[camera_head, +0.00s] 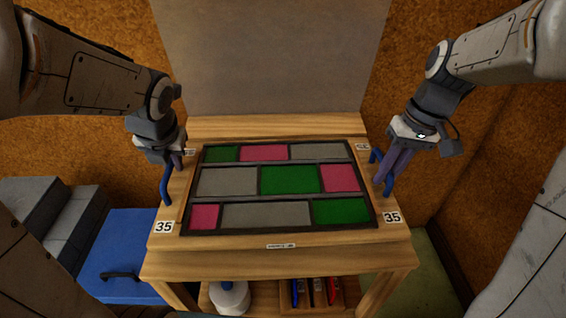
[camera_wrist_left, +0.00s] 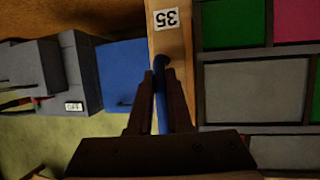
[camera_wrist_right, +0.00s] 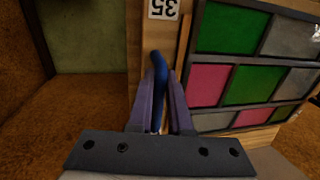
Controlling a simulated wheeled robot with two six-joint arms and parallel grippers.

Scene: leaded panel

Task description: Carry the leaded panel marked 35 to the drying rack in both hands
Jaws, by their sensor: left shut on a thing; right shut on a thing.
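The leaded panel (camera_head: 290,180) has green, pink and grey panes in dark lead lines and lies flat on a wooden surface. My right gripper (camera_head: 385,180) is shut on the right blue handle (camera_wrist_right: 158,72). Whether the panel is lifted at all I cannot tell. I cannot make out a drying rack.
A grey upright board (camera_head: 275,60) stands behind the wooden bench (camera_head: 280,262). A blue box (camera_head: 125,255) and grey blocks (camera_head: 50,225) are at the left. A white bottle (camera_head: 230,298) and a tray of coloured items stand under the bench. Orange-brown walls are close on both sides.

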